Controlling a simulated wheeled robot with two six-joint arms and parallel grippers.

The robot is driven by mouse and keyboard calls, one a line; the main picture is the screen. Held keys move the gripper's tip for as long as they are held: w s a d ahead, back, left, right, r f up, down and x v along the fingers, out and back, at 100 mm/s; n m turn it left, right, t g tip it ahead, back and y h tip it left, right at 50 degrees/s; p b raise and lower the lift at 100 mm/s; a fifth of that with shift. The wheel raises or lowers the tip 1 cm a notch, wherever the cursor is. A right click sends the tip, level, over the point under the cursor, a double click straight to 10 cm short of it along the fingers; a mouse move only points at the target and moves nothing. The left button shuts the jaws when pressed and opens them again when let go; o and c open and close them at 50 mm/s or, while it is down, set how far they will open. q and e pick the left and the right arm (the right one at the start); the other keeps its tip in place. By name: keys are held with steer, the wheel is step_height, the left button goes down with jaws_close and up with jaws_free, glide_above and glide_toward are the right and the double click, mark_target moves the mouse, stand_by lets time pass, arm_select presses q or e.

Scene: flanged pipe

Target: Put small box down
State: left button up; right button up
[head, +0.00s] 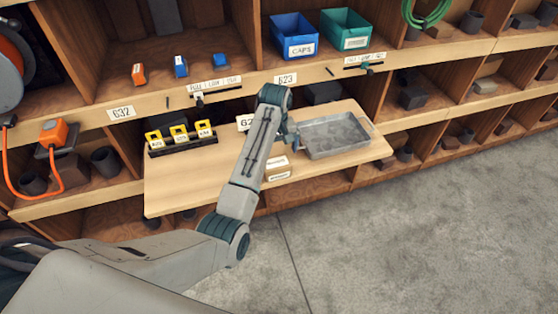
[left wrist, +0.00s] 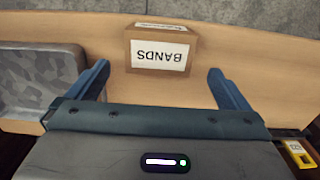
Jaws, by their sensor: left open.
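The small box (head: 279,169), brown cardboard with a white label, sits on the pull-out wooden board (head: 190,190) near its front edge. In the left wrist view the small box (left wrist: 160,48) shows its label, which reads BANDS upside down. My left gripper (left wrist: 158,70) is open; its two blue fingers are apart on either side, with the box just ahead of the fingertips and a gap to each finger. In the head view my left arm mostly hides this gripper. My right gripper is in neither view.
A grey metal tray (head: 336,136) lies on the board right of the box. A black rack with several yellow-topped items (head: 181,138) stands at the board's left. Shelves with blue (head: 294,36) and green (head: 345,28) bins rise behind. The board's front left is bare.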

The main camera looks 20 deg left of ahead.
mark_target(276, 162)
arm_select(q)
steer(key=shift+s+f+p, duration=0.15)
steer(key=shift+s+f, duration=0.2)
steer(key=shift+f, duration=0.25)
steer(key=shift+s+f+p, duration=0.15)
steer(key=shift+s+f, duration=0.15)
steer(key=shift+f, duration=0.3)
steer(key=shift+w+f, duration=0.15)
steer(key=shift+f, duration=0.15)
steer(key=f, duration=0.1)
steer(key=f+p, duration=0.1)
steer(key=f, duration=0.1)
steer(key=f+p, duration=0.1)
steer(key=shift+w+d+f, duration=0.1)
steer(key=shift+w+f, duration=0.05)
steer(key=shift+w, duration=0.25)
steer(key=shift+f, duration=0.45)
steer(key=shift+c, duration=0.2)
steer(key=c, duration=1.1)
steer(key=shift+c, duration=0.3)
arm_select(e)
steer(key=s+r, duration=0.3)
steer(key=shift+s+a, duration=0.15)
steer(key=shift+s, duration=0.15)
